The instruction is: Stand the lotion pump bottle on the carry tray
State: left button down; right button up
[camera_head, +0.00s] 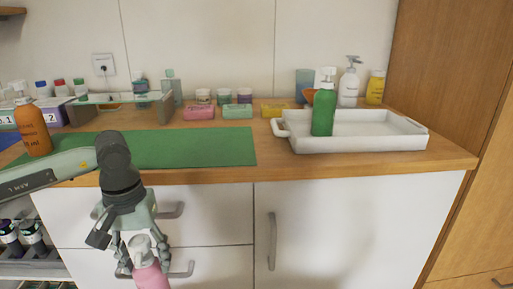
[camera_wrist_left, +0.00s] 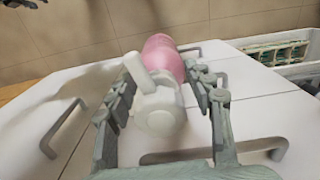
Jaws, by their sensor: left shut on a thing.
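My left gripper (camera_head: 138,246) is in front of the drawer fronts, below the counter edge, pointing down. It is shut on a pink bottle (camera_head: 151,276) with a whitish pump head (camera_head: 141,244). In the left wrist view the pump head (camera_wrist_left: 158,105) sits between the fingers, and the pink body (camera_wrist_left: 163,57) shows beyond. The carry tray (camera_head: 375,143) is white with raised walls and handles, on the right of the counter. A green pump bottle (camera_head: 323,115) stands upright in its left part. A white pump bottle (camera_head: 349,86) stands behind the tray. My right gripper is not in view.
A green mat (camera_head: 200,148) lies bare on the counter. An orange bottle (camera_head: 33,128) stands at the left. Pink (camera_head: 199,113) and green (camera_head: 237,111) small packs, jars and a yellow bottle (camera_head: 375,87) line the back. Drawer handles (camera_head: 272,240) stick out below. The tray's right part is empty.

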aim_at(374, 134)
jog(key=l, duration=1.7)
jog(key=k, duration=0.05)
